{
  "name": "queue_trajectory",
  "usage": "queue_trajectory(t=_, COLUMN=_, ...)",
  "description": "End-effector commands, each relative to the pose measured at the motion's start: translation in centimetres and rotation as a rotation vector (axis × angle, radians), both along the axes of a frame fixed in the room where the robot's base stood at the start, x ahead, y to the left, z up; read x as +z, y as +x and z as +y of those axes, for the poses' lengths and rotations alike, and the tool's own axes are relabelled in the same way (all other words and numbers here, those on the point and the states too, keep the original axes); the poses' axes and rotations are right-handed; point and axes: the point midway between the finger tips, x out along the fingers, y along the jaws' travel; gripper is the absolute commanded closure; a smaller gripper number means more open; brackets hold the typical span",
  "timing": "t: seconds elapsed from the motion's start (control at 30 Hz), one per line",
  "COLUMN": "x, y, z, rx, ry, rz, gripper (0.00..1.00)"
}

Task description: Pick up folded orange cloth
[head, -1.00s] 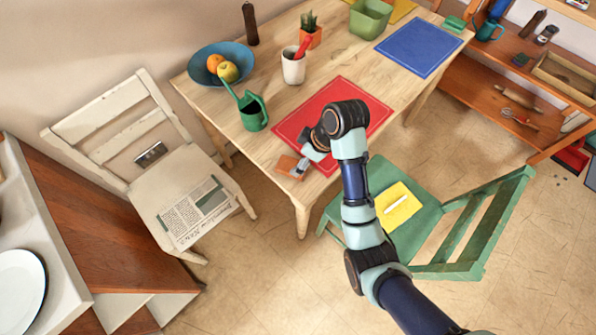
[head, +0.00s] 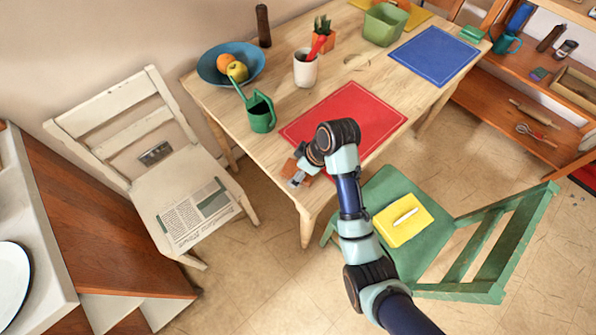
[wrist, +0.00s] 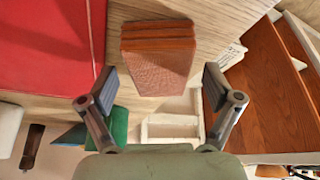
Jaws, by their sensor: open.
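The folded orange cloth (wrist: 157,65) lies on the wooden table, close to its edge, and looks like a thick, layered block in the wrist view. In the head view the cloth (head: 290,167) shows only in part at the table's near-left corner, with my gripper covering much of it. My gripper (wrist: 159,80) is open and empty. In the wrist view its two fingers stand apart on either side of the cloth's near end. I cannot tell how high the fingertips are above the table.
A red placemat (head: 350,112) lies beside the cloth. A green watering can (head: 262,116), a white cup (head: 305,70) and a blue fruit bowl (head: 212,72) stand farther back. A green chair (head: 378,190) and a white chair (head: 165,182) flank the near corner.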

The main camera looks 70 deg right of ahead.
Motion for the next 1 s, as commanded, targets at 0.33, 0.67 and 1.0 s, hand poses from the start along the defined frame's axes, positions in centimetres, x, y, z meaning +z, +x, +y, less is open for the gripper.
queue_trajectory(t=0.33, x=-0.21, y=-0.02, z=0.02, rx=0.000, ry=0.001, rz=0.001, gripper=0.10)
queue_trajectory(t=0.67, x=-0.49, y=-0.01, z=0.01, rx=0.000, ry=0.000, rz=0.000, gripper=0.10)
queue_trajectory(t=1.0, x=-0.51, y=-0.02, z=0.02, rx=0.000, ry=0.000, rz=0.000, gripper=0.44)
